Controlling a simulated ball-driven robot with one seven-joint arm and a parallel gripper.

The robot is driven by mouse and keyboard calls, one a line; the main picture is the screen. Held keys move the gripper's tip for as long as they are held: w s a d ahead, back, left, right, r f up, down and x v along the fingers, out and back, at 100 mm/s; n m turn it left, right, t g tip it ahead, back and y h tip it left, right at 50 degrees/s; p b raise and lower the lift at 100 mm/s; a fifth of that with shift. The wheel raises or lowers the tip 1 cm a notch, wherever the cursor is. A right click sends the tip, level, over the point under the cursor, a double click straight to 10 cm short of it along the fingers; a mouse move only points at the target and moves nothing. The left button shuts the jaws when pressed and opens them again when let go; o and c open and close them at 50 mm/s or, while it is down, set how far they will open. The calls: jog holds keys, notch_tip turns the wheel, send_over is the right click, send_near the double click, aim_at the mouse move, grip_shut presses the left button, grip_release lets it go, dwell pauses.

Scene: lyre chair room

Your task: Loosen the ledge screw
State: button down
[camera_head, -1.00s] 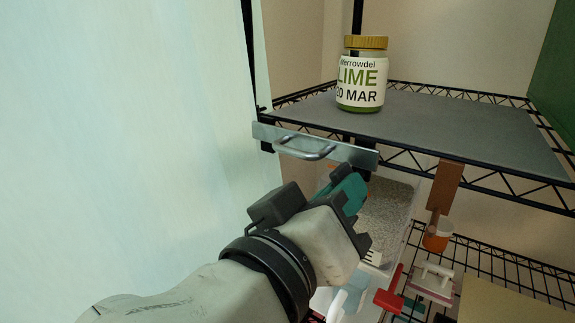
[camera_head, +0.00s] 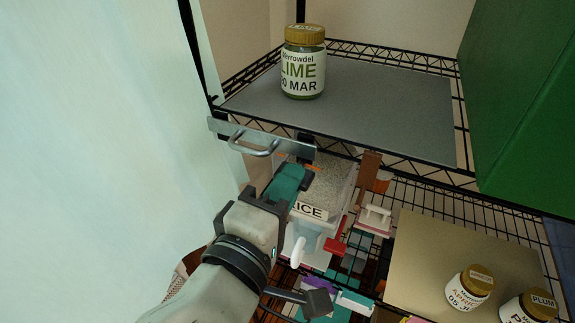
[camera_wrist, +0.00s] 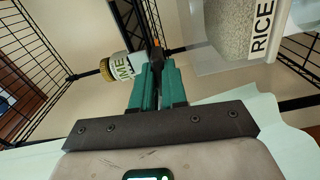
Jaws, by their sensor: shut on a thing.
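A metal ledge plate (camera_head: 225,127) with a bar handle (camera_head: 255,145) is on the front edge of the upper wire shelf. A small dark part under its right end looks like the ledge screw; in the wrist view this dark screw (camera_wrist: 157,52) shows between the fingertips. My gripper (camera_head: 308,172), with teal fingers, reaches up under the ledge's right end. In the wrist view my gripper (camera_wrist: 156,64) is shut on the dark screw. The fingers hide most of it, and its turn cannot be told.
A lime jar (camera_head: 303,72) stands on the shelf's grey mat (camera_head: 390,105). A rice bin (camera_head: 322,213) sits close behind my gripper. Lower right, jars (camera_head: 467,288) stand on a tan board (camera_head: 430,245).

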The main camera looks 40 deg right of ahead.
jog(key=shift+n+p, duration=0.5)
jog(key=c, duration=1.2)
grip_release()
jog(key=shift+o, duration=0.2)
jog(key=shift+a, duration=0.1)
jog(key=b+v, duration=0.2)
jog(key=v, duration=0.8)
jog(key=shift+s+a+b, duration=0.15)
jog(key=shift+a+b, duration=0.15)
jog(key=shift+b, duration=0.05)
